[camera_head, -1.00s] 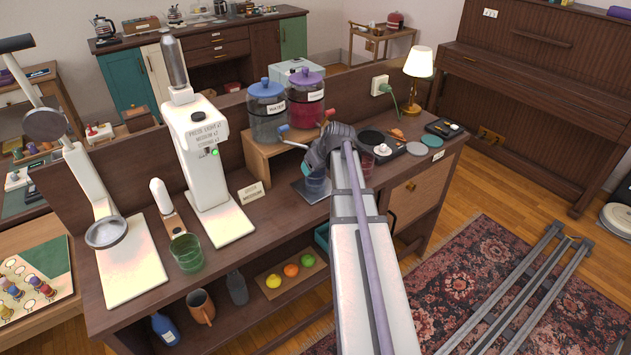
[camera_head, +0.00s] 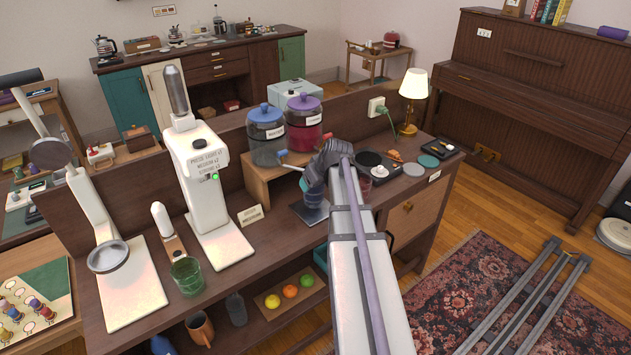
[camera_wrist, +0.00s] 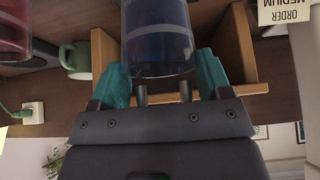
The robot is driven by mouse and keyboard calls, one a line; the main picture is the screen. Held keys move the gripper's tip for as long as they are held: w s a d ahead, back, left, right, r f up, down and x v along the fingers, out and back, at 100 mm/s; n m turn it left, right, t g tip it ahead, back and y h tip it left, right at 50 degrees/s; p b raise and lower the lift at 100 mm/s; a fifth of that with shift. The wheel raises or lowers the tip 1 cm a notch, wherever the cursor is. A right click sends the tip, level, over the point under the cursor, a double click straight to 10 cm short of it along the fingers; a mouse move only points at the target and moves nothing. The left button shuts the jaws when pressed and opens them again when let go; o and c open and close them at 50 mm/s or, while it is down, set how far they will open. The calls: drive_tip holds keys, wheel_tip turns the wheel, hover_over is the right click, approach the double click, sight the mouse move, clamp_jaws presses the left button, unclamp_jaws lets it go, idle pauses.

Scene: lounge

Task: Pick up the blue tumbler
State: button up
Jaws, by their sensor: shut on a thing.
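The blue tumbler (camera_head: 315,197) is in my gripper (camera_head: 313,184), above a dark square pad (camera_head: 307,213) on the counter. In the wrist view the tumbler (camera_wrist: 158,40) is a translucent dark-blue cup with a pale band, between the teal fingers of my gripper (camera_wrist: 160,78). The fingers are shut on its sides. My wrist and arm hide part of it in the head view. A small gap to the pad seems to show.
The wooden stand (camera_head: 257,178) with water (camera_head: 266,140) and red (camera_head: 304,125) dispensers is close behind. The white machine (camera_head: 210,180), order sign (camera_head: 250,214) and green glass (camera_head: 187,276) are to the left.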

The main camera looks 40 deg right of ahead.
drive_tip(key=shift+r+p, duration=0.3)
drive_tip(key=shift+r, duration=0.35)
drive_tip(key=s, duration=1.8)
drive_tip(key=shift+f, duration=0.2)
